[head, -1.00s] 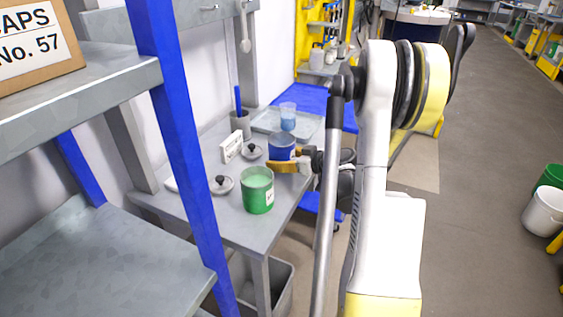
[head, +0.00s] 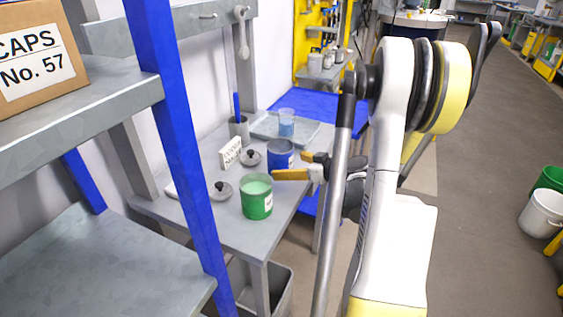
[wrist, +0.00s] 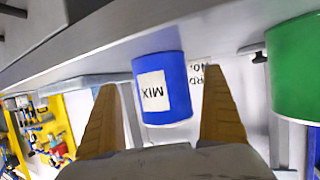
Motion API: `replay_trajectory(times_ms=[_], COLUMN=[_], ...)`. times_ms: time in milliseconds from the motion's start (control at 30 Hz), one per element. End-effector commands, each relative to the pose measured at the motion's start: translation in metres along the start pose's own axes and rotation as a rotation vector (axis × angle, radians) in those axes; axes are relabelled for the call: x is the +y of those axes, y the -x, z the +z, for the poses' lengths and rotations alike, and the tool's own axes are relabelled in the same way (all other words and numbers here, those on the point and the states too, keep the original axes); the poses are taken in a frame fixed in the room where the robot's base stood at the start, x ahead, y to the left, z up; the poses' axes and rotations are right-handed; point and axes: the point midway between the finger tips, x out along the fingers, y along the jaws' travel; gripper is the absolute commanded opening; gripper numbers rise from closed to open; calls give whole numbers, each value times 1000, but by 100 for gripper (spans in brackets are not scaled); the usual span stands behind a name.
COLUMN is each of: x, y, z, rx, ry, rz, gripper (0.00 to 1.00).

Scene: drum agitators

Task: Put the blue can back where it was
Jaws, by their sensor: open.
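The blue can (head: 281,154) stands upright on the grey table (head: 240,226), near its right edge. In the wrist view the blue can (wrist: 163,90) shows upside down, with a white MIX label facing my gripper. My gripper (head: 289,165) is open, with its yellow fingers just to the right of the can in the head view. In the wrist view the gripper (wrist: 160,80) has one finger on each side of the can, with gaps showing. I cannot tell how far the fingertips reach past the can's front.
A green can (head: 256,197) stands nearby at the front of the table. A blue post (head: 178,150) stands in front.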

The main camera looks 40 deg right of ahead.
Motion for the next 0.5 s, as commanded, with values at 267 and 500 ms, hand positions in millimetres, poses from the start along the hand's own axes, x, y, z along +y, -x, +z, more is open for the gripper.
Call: replay_trajectory(times_ms=[267, 500], x=[0, 0], y=[58, 72], z=[-2, 0], rx=[1, 1], ry=[-1, 0], rz=[2, 0], gripper=[97, 97])
